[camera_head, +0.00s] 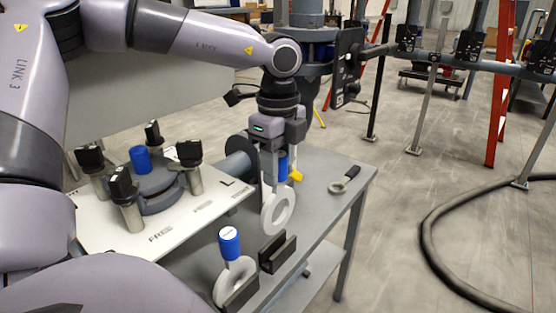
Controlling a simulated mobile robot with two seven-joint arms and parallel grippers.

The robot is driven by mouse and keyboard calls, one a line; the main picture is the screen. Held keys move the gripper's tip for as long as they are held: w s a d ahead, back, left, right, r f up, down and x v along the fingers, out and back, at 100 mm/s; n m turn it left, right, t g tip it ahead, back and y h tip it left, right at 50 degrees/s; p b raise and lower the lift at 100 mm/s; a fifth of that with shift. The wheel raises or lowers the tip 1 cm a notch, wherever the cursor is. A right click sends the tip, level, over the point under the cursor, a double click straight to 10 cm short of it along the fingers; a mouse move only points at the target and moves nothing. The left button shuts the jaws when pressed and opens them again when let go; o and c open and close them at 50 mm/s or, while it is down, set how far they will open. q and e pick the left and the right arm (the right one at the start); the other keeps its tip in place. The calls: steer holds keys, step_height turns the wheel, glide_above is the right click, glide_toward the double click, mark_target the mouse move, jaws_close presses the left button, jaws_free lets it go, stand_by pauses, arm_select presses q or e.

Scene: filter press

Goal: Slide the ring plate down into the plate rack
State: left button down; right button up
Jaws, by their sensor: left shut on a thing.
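My left gripper (282,150) points down over the grey table, shut on the blue handle of a ring plate. The held ring plate (267,222) is a pale grey ring hanging upright below the fingers. It is just behind and above the far dark block (278,255) of the plate rack; I cannot tell whether they touch. A second ring plate (219,287) with a blue, white-topped handle stands at the near dark rack block (241,294), which hides part of its ring. My right gripper is not in view.
A grey ring with a dark handle (338,187) lies flat on the table at right. A white board (185,222) at left carries a round fixture with several black-topped clamps and a blue cap. A dark round part (240,157) sits beside the gripper. A hose (430,240) lies on the floor.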

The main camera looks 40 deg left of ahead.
mark_target(278, 201)
arm_select(q)
steer(key=shift+f+b, duration=0.7)
steer(key=shift+f, duration=0.9)
steer(key=shift+f+b, duration=0.7)
step_height(278, 201, down, 4)
steer(key=b, duration=0.4)
steer(key=shift+r, duration=0.2)
steer(key=shift+f, duration=0.25)
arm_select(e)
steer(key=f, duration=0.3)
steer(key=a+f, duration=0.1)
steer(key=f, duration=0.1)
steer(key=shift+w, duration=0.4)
arm_select(q)
steer(key=c, duration=0.7)
jaws_free()
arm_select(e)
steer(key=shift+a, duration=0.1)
arm_select(q)
steer(key=shift+o, duration=0.2)
